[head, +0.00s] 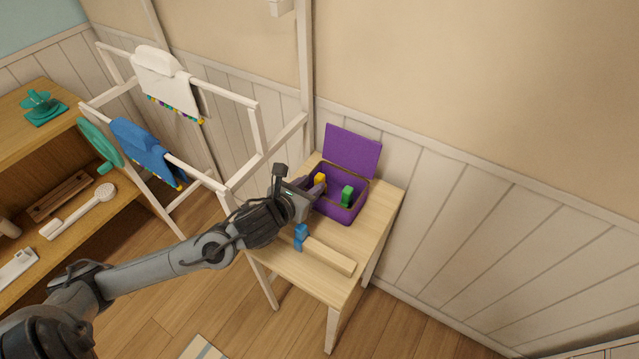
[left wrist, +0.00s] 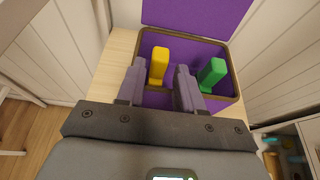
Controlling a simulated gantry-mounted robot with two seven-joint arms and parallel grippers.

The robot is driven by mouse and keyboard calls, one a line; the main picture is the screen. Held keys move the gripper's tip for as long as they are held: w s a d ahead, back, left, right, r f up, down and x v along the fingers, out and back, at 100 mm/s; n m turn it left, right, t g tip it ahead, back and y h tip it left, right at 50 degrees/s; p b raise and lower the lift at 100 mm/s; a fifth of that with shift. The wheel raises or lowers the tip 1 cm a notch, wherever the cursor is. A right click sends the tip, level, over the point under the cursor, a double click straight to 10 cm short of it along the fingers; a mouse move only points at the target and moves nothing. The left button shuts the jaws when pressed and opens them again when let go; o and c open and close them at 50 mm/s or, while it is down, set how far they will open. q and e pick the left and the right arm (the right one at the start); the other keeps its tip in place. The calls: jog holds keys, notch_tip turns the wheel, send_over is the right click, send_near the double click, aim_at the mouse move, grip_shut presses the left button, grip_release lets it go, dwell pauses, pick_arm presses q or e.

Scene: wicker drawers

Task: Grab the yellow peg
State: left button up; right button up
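The yellow peg (head: 320,180) stands in an open purple box (head: 350,214) on a small wooden table. In the left wrist view the yellow peg (left wrist: 158,66) shows upright inside the box, between and beyond the two fingers. My left gripper (head: 318,185) is at the box's left side, with its fingertips over the box. In the left wrist view the left gripper (left wrist: 158,82) is open, with a clear gap between its fingers and nothing held. My right gripper is not in either view.
A green peg (head: 347,195) stands in the right part of the box. The purple lid (head: 352,151) is raised at the back. A wooden mallet with blue ends (head: 302,236) lies on the table (head: 376,225) in front. A white towel rack (head: 232,95) stands left.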

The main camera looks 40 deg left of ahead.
pick_arm(q)
jog(key=shift+x, duration=1.5)
jog(key=shift+r, duration=0.15)
jog(key=shift+c, duration=0.9)
grip_shut()
